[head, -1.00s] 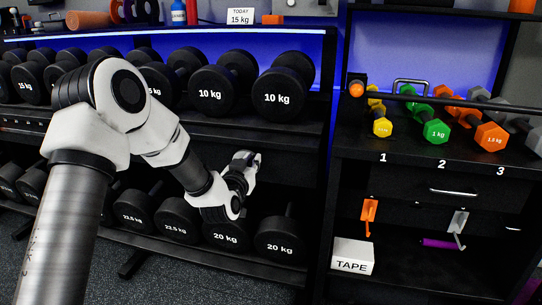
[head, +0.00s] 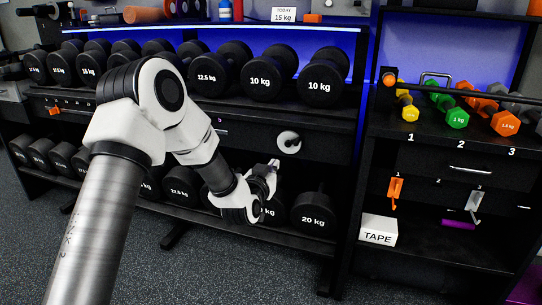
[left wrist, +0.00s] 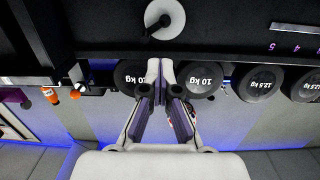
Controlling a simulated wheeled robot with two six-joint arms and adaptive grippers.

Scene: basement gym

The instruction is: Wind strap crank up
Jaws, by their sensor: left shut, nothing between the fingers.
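The crank appears to be a round white disc (head: 289,142) with a small dark knob, on the dark front panel of the dumbbell rack. It also shows in the left wrist view as a white disc with a dark handle (left wrist: 166,18), at the top edge. My left gripper (head: 274,168) is just below and left of the disc in the head view, apart from it as far as I can tell. Its fingers (left wrist: 160,64) are closed together and empty in the left wrist view. No strap can be made out. My right gripper is not in view.
Dumbbells (head: 325,78) fill the upper shelf, and more (head: 315,212) stand on the lower one, close to my left gripper. At right, a cabinet holds small coloured weights (head: 458,117), an orange hook (head: 396,188) and a TAPE box (head: 378,230). The floor in front is clear.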

